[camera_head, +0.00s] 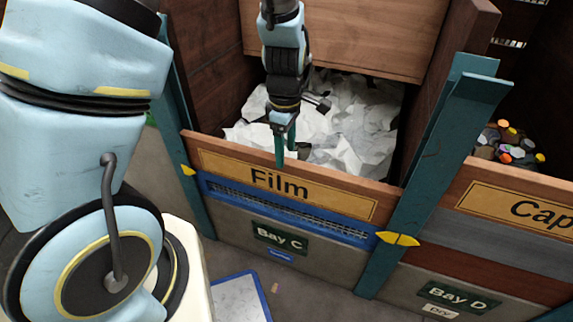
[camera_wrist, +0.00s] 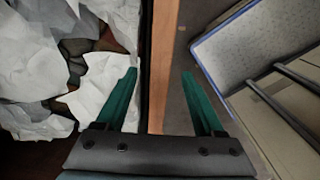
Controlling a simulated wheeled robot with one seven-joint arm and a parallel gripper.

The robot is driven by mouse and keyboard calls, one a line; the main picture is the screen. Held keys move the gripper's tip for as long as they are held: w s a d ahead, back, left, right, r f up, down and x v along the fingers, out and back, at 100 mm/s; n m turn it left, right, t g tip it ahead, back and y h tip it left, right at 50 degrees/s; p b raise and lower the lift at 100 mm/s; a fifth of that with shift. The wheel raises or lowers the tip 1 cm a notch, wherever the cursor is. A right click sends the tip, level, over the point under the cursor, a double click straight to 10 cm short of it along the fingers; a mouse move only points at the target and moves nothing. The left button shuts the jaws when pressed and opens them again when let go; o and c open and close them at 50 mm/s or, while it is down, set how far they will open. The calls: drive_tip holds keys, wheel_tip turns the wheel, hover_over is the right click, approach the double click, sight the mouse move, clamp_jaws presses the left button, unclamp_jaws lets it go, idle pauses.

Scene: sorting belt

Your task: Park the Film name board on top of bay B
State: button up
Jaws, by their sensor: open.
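The Film name board (camera_head: 330,202), a wooden plank with a yellow "Film" label, spans the front of the bay marked Bay C (camera_head: 281,237). My gripper (camera_head: 285,160) points down at the board's top edge, left of its middle, with green fingers apart. In the wrist view, my gripper (camera_wrist: 159,74) has one finger on each side of the board's thin brown top edge (camera_wrist: 163,45). Nothing is clamped, and I cannot tell whether a finger touches the board. No label for bay B is in view.
White crumpled sheets (camera_head: 355,130) fill the bay behind the board. Teal posts (camera_head: 430,165) with yellow clips flank it. A Cap-labelled board (camera_head: 520,207) fronts Bay D at right. A blue-rimmed panel (camera_head: 240,296) lies low in front.

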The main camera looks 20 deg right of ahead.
sight(287, 181)
drive_tip(key=shift+s+d+f, duration=0.1)
drive_tip(key=shift+d+f, duration=0.05)
drive_tip(key=shift+f, duration=0.65)
wheel_tip(287, 181, down, 10)
drive_tip(key=shift+r+b, duration=0.25)
drive_tip(key=shift+b, duration=0.95)
drive_tip(key=shift+s, duration=0.1)
clamp_jaws()
idle(1.4)
drive_tip(key=shift+r, duration=0.1)
